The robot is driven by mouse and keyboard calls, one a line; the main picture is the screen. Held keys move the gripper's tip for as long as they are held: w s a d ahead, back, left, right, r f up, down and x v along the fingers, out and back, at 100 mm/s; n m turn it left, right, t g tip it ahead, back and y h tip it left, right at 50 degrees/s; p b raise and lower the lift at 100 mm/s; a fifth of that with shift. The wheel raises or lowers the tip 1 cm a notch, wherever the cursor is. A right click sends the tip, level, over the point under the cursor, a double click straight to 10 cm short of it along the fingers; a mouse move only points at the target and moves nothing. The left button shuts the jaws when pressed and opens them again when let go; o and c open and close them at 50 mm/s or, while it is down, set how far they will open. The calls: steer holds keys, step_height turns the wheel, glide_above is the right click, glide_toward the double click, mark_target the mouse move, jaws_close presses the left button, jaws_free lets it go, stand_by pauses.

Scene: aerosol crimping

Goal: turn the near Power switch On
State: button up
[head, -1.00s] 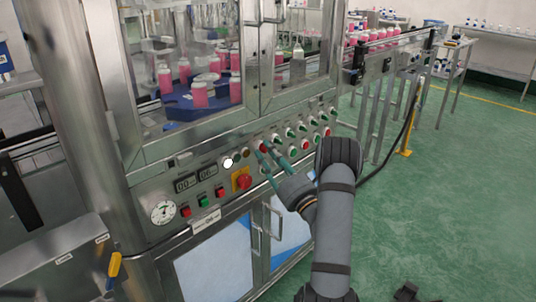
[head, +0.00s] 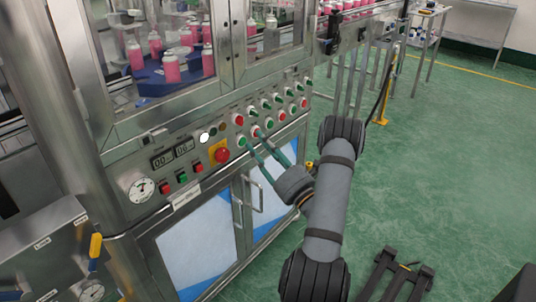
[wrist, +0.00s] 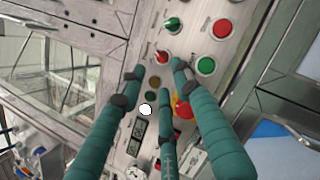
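My gripper (head: 251,139) has teal fingers, spread apart and empty. In the head view its tips overlap the lower row, just below the selector. In the wrist view my gripper (wrist: 160,76) has two fingertips either side of the selector's line and a third below. I see no contact.
Green-lever selectors (head: 252,111) continue the upper row. A green button (head: 241,141) and red buttons sit below. A red emergency knob (head: 222,155) on a yellow plate is left of my fingers. Door handles (head: 237,207) project below the panel.

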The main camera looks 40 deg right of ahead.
mark_target(242, 123)
steer(key=shift+v, duration=1.9)
steer(key=shift+a, duration=0.15)
steer(key=shift+w, duration=0.1)
steer(key=shift+x, duration=5.9)
